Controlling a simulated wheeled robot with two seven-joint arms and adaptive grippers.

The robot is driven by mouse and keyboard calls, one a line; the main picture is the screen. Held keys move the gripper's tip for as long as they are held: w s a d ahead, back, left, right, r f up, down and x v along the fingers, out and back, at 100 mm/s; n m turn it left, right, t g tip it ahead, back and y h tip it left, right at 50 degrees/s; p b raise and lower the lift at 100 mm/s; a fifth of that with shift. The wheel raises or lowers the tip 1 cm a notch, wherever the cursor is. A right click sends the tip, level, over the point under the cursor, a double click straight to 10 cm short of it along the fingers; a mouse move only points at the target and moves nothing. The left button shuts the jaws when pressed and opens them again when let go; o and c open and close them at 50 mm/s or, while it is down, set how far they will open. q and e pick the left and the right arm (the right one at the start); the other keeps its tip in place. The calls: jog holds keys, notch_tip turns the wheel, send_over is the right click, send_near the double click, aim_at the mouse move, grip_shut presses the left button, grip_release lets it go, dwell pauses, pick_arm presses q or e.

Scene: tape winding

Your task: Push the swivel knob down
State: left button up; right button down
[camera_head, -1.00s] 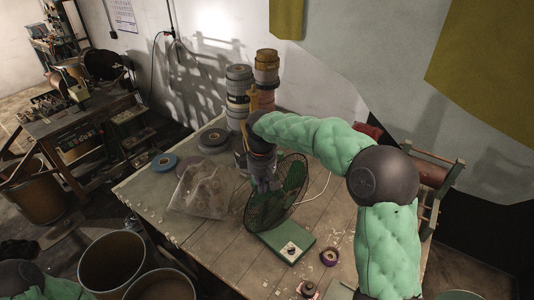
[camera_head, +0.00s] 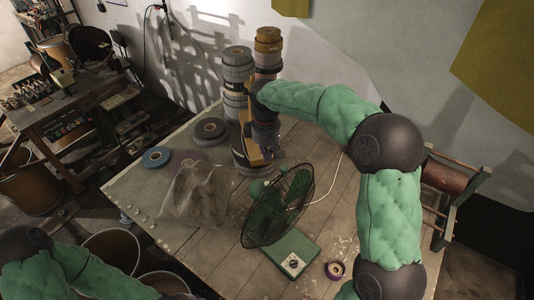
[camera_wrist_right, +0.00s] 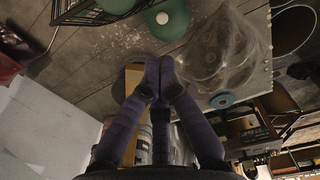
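A green desk fan (camera_head: 277,207) with a dark wire cage stands on the table, its green base (camera_head: 291,252) in front. Its motor housing (camera_head: 259,188) shows behind the cage. In the right wrist view the rounded green housing (camera_wrist_right: 173,12) is at the top, with a small pale knob (camera_wrist_right: 162,18) on it. My right gripper (camera_head: 279,155) is behind and above the fan in the head view. In the wrist view its two fingertips (camera_wrist_right: 160,72) are together and empty, apart from the knob. My left arm shows at the lower left; its gripper is out of view.
A clear plastic bag (camera_head: 196,193) of rolls lies left of the fan. Stacked tape rolls (camera_head: 237,80) stand at the back. A blue roll (camera_head: 156,157) and a purple roll (camera_head: 335,270) lie on the table (camera_head: 222,262).

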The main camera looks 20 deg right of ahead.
notch_tip(320, 180, down, 12)
jog(key=shift+w+d+r+p, duration=0.15)
jog(key=shift+r+p, duration=0.1)
jog(key=shift+p, duration=0.2)
notch_tip(320, 180, down, 2)
jog(key=shift+f+b, duration=0.1)
jog(key=shift+b, duration=0.7)
jog(key=shift+s, duration=0.4)
jog(key=shift+f, duration=0.1)
jog(key=shift+w, duration=0.1)
